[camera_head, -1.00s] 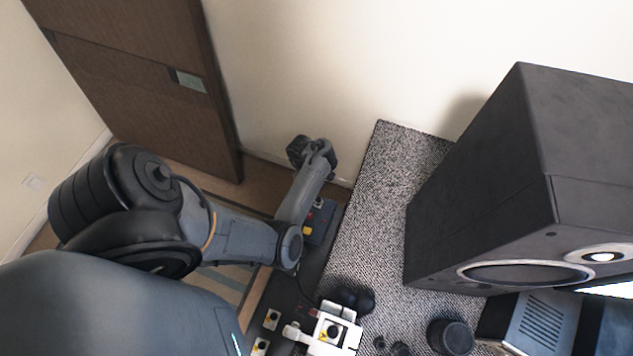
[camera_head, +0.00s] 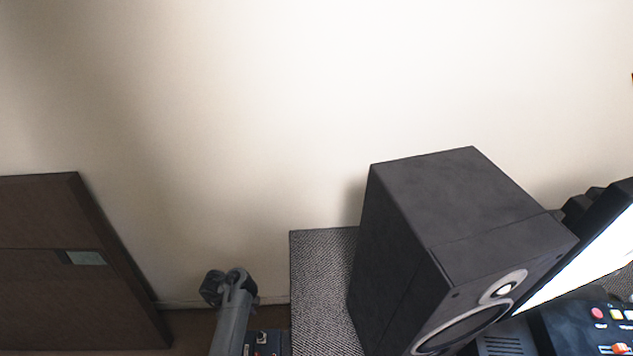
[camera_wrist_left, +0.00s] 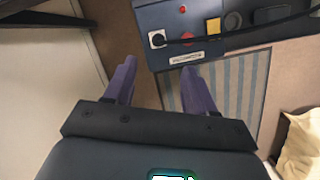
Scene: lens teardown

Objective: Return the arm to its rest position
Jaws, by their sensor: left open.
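My left gripper (camera_wrist_left: 158,72) shows in the left wrist view with its two purple fingers spread apart and nothing between them. It hangs over a brown floor, with the fingertips pointing up the picture toward a dark blue control box (camera_wrist_left: 195,30). The gripper appears clear of the box. In the head view my left gripper cannot be made out; a grey arm piece with a dark, rounded end (camera_head: 232,300) stands at the lower left. My right gripper is in neither view.
A black speaker (camera_head: 425,235) stands on a speckled grey surface (camera_head: 315,280), with a bright screen (camera_head: 590,260) to its right. A brown door-like panel (camera_head: 60,290) is at left. A striped mat (camera_wrist_left: 245,85) and cream cushion (camera_wrist_left: 303,145) lie below the wrist.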

